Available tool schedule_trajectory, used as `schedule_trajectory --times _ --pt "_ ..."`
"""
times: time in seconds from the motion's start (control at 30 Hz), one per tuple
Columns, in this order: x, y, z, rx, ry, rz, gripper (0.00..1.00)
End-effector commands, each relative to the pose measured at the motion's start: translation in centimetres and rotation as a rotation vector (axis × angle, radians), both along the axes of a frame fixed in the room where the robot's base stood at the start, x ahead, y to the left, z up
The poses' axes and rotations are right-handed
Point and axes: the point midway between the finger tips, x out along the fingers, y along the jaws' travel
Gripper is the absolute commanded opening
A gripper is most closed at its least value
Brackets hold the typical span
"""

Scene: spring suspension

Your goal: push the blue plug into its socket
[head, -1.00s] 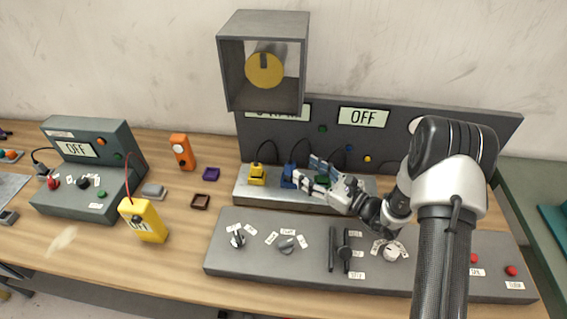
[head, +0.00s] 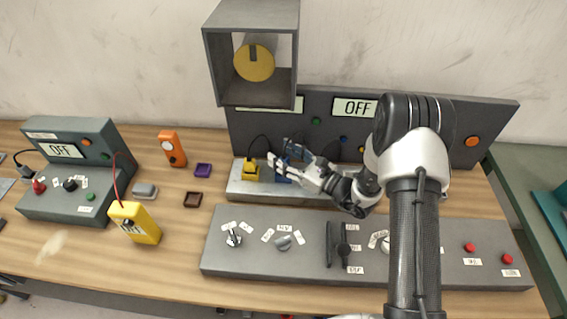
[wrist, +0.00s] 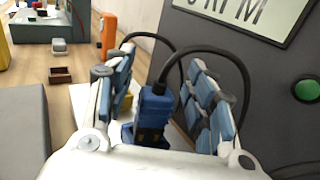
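The blue plug (head: 281,175) stands on the light grey socket strip (head: 318,195), right of the yellow plug (head: 251,171). A dark cable curves from its top. In the wrist view the blue plug (wrist: 155,112) is upright between the two fingers of my gripper (wrist: 163,75), with gaps visible on both sides. In the head view my gripper (head: 283,156) is open at the blue plug and partly hides it. The socket under the plug is hidden, so I cannot tell how deep the plug sits.
A dark panel (head: 420,120) with displays stands close behind the strip. A grey control console (head: 215,250) with knobs and levers lies in front. A grey box (head: 214,75) hangs above. A yellow meter (head: 135,222) stands to the left, with bare table (head: 185,240) beside it.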

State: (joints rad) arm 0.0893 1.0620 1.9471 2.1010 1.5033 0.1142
Motion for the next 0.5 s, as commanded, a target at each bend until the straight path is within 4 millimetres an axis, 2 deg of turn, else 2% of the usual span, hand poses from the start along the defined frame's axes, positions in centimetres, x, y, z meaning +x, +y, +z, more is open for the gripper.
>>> schedule_trajectory --times 0.07,0.5 --pt "0.01 -0.01 0.01 0.000 0.000 0.000 0.42" --pt "0.02 -0.01 0.02 0.000 0.000 0.000 0.12"
